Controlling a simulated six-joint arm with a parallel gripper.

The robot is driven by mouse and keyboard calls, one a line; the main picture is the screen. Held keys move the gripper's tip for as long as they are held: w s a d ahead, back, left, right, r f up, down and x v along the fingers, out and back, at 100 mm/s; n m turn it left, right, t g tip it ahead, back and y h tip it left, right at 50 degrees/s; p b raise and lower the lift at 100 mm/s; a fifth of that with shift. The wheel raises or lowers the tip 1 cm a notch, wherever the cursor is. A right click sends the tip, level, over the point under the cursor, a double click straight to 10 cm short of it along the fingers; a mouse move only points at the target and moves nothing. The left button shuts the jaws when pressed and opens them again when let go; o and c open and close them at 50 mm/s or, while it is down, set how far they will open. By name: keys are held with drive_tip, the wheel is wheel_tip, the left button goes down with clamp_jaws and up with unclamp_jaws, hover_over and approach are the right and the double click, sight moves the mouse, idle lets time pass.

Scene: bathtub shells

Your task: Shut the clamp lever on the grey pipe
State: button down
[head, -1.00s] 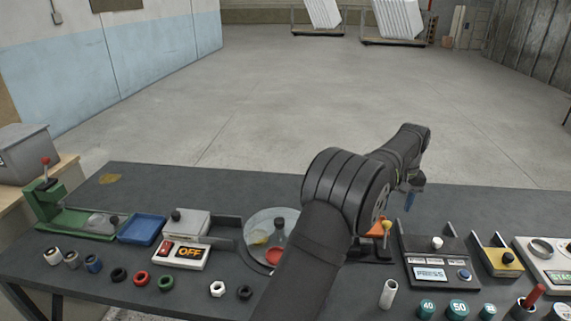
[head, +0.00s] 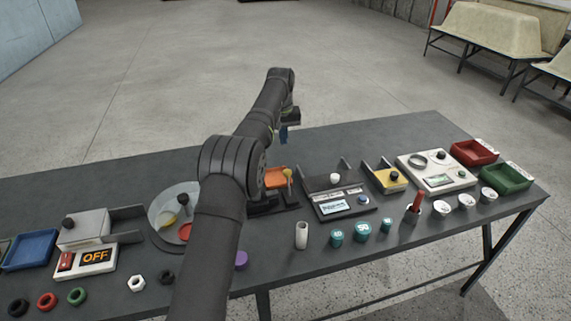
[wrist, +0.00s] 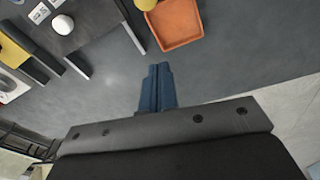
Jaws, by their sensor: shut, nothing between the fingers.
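I cannot make out a grey pipe with a clamp lever in either current view. Part of the bench is hidden behind my arm. My gripper (head: 284,134) is over the far part of the bench, beyond the orange tray. In the wrist view its blue fingers (wrist: 160,68) are together with nothing between them. They point over bare dark bench top, below and left of the orange tray (wrist: 176,25), apart from it. A yellow-topped knob (head: 287,173) stands beside that tray in the head view; whether it belongs to a lever I cannot tell.
A blue tray (head: 30,249) is at left. The far strip is mostly clear.

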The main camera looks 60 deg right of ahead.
sight(288, 180)
drive_tip(key=f, duration=0.7)
drive_tip(key=d+f, duration=0.1)
drive_tip(key=f, duration=0.2)
drive_tip(key=shift+f, duration=0.15)
drive_tip(key=shift+s+a+r, duration=0.35)
drive_tip(key=shift+s+a, duration=0.15)
drive_tip(key=shift+a, duration=0.3)
drive_tip(key=shift+s+a+r, duration=0.3)
drive_tip(key=shift+s+a, duration=0.2)
drive_tip(key=shift+a, duration=0.3)
drive_tip(key=shift+s+r, duration=0.1)
drive_tip(key=shift+s+a+r, duration=0.1)
drive_tip(key=shift+a, duration=0.1)
